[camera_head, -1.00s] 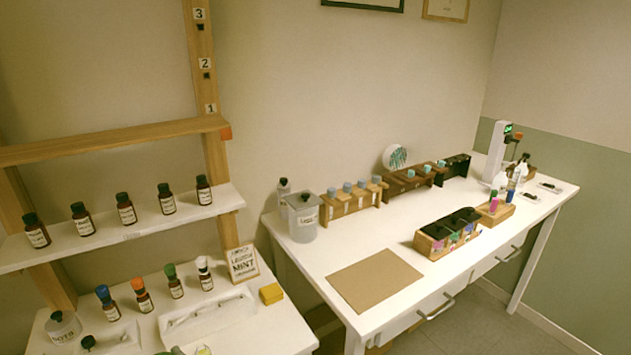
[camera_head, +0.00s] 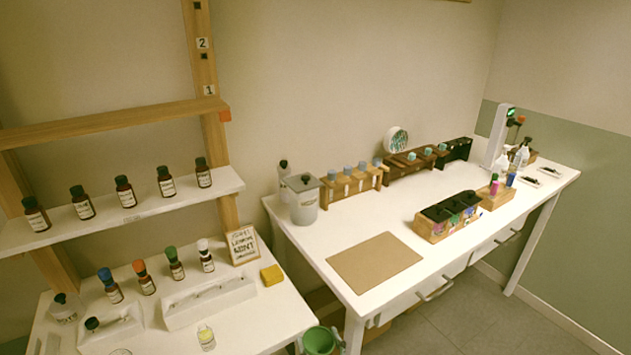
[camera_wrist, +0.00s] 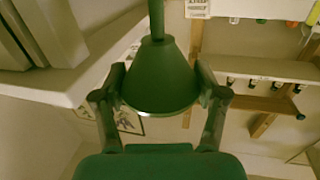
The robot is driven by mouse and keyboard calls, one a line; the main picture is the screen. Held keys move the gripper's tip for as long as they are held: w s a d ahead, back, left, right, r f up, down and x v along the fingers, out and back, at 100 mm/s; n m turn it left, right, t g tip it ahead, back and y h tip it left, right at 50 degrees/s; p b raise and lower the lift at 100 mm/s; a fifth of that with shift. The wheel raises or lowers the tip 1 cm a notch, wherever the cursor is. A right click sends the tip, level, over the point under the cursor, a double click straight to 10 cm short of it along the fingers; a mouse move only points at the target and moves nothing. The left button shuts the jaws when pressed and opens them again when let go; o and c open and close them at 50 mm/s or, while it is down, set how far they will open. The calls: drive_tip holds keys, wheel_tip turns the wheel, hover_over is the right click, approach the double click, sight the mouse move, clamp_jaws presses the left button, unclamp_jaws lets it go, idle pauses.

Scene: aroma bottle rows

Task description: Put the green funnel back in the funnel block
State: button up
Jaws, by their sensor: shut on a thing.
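The green funnel (camera_wrist: 160,75) is held between the two fingers of my gripper (camera_wrist: 160,88) in the wrist view, its cone between the pads and its narrow stem pointing to the top of the picture. In the head view the green funnel (camera_head: 319,341) shows at the bottom edge, with part of my gripper (camera_head: 321,349) around it. It is off the front right corner of the small white table (camera_head: 262,315), beside the long white desk. I cannot tell for certain which block is the funnel block; a long white block (camera_head: 190,316) with recesses lies on the small table.
The desk (camera_head: 352,222) carries a brown mat (camera_head: 375,262), a wooden box with dark compartments (camera_head: 432,232), and racks along the wall. Capped bottles (camera_head: 175,263), a yellow sponge (camera_head: 271,275) and a small glass vial (camera_head: 206,338) stand on the small table. A bottle shelf (camera_head: 135,217) is above it.

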drive_tip(key=s+d+f+m+t+h, duration=0.1)
drive_tip(key=s+d+f+m+h, duration=0.15)
drive_tip(key=d+f, duration=0.45)
drive_tip(key=s+d+f+m+h, duration=0.1)
drive_tip(key=d+f+h, duration=0.2)
drive_tip(key=d, duration=0.8)
wheel_tip(320, 180, down, 12)
drive_tip(key=s, duration=0.2)
drive_tip(key=shift+s+r, duration=0.15)
drive_tip(key=shift+s, duration=0.05)
